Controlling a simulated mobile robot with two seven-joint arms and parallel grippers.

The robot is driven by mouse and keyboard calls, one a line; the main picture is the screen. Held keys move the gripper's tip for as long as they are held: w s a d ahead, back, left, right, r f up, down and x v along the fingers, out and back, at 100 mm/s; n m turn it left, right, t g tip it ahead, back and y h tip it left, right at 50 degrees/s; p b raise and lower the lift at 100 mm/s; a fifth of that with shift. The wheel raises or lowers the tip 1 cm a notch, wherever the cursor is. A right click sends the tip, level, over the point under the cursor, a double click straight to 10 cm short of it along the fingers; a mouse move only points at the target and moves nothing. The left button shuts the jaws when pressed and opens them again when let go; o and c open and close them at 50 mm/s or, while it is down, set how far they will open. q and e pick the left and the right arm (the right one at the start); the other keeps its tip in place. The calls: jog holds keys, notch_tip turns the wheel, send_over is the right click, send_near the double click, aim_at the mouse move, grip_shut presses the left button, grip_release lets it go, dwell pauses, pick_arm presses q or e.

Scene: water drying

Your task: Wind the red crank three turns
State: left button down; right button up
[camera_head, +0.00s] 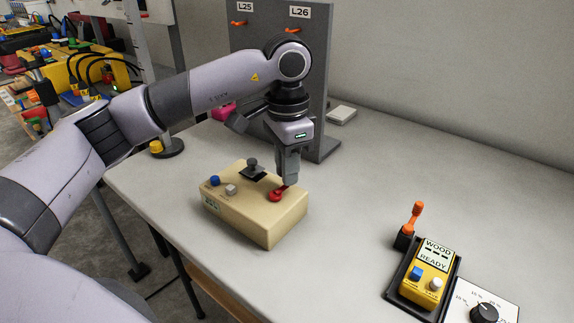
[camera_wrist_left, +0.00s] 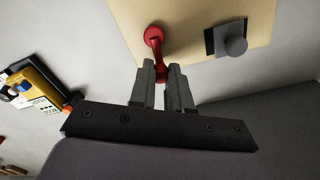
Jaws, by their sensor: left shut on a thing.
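The red crank (camera_head: 276,195) sits on top of a beige box (camera_head: 262,222) on the table. In the left wrist view the crank (camera_wrist_left: 154,38) shows its round red hub, with its arm running down to between my fingers. My left gripper (camera_head: 289,182) points down over the box and is shut on the crank's handle end; in the left wrist view the gripper (camera_wrist_left: 164,72) has a finger on each side of it. The handle is mostly hidden by the fingers. My right gripper is not in view.
The box also carries a blue button (camera_head: 215,180), a white button (camera_head: 231,189) and a dark knob (camera_head: 253,165). A grey panel (camera_head: 322,90) stands behind. A yellow meter (camera_head: 420,291) and an orange-handled lever (camera_head: 416,212) are at right. Table between is clear.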

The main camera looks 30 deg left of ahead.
pick_arm(q)
jog(key=c, duration=1.1)
grip_release()
jog(key=shift+r+p, duration=0.5)
jog(key=shift+r, duration=3.1)
